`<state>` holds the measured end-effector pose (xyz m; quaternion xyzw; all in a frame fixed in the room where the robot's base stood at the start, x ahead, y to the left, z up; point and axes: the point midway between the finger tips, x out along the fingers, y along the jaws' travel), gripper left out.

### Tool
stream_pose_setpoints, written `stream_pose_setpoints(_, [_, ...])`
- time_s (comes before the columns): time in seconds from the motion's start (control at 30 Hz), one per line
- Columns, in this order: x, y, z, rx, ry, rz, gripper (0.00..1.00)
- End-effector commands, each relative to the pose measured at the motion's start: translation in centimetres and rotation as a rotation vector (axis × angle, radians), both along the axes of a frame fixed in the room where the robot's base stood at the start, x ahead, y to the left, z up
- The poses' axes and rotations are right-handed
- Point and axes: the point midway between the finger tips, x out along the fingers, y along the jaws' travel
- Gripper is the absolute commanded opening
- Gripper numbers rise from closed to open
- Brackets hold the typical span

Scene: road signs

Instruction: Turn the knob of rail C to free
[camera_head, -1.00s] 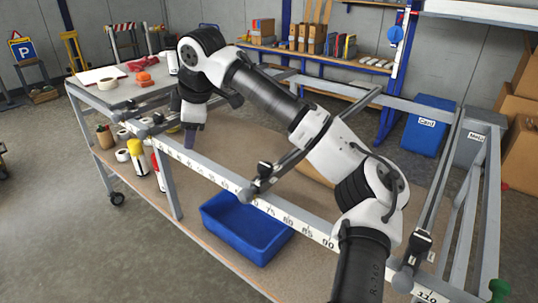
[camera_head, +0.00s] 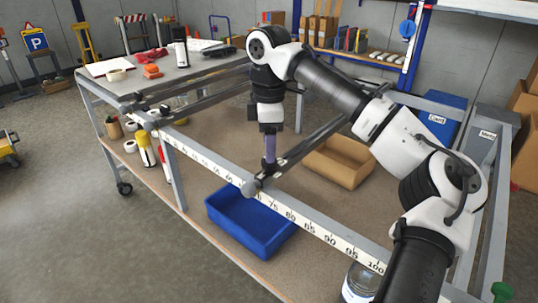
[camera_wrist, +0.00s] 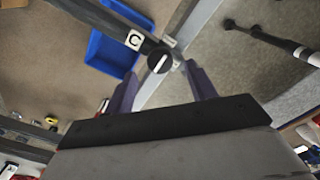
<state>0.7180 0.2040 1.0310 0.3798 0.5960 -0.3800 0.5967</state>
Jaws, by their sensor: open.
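The black knob (camera_wrist: 159,62) of rail C shows in the wrist view, with a white pointer line slanting from upper right to lower left. A white label C (camera_wrist: 135,40) sits beside it on the dark rail C (camera_wrist: 85,14). My gripper (camera_wrist: 161,74) is open, its two purple fingers on either side of the knob in the picture; I cannot tell whether they touch it. In the head view my gripper (camera_head: 269,160) points down over the front end of rail C (camera_head: 318,137); the knob cannot be made out there.
A numbered ruler beam (camera_head: 300,220) runs along the front of the frame. A blue bin (camera_head: 250,225) and a cardboard tray (camera_head: 338,163) stand on the lower shelf. Other dark rails (camera_head: 185,92) lie to the left, beside a grey tabletop (camera_head: 175,78) with tape and tools.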

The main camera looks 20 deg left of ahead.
Motion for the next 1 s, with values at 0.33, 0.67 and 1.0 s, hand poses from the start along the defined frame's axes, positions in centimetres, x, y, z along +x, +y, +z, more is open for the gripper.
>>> stream_pose_setpoints(0.33, [0.0,0.0,-3.4,0.001,0.0,0.0,0.56])
stream_pose_setpoints(0.67, [0.0,0.0,-3.5,0.001,0.0,0.0,0.48])
stream_pose_setpoints(1.0, [0.0,0.0,-3.5,0.001,0.0,0.001,0.11])
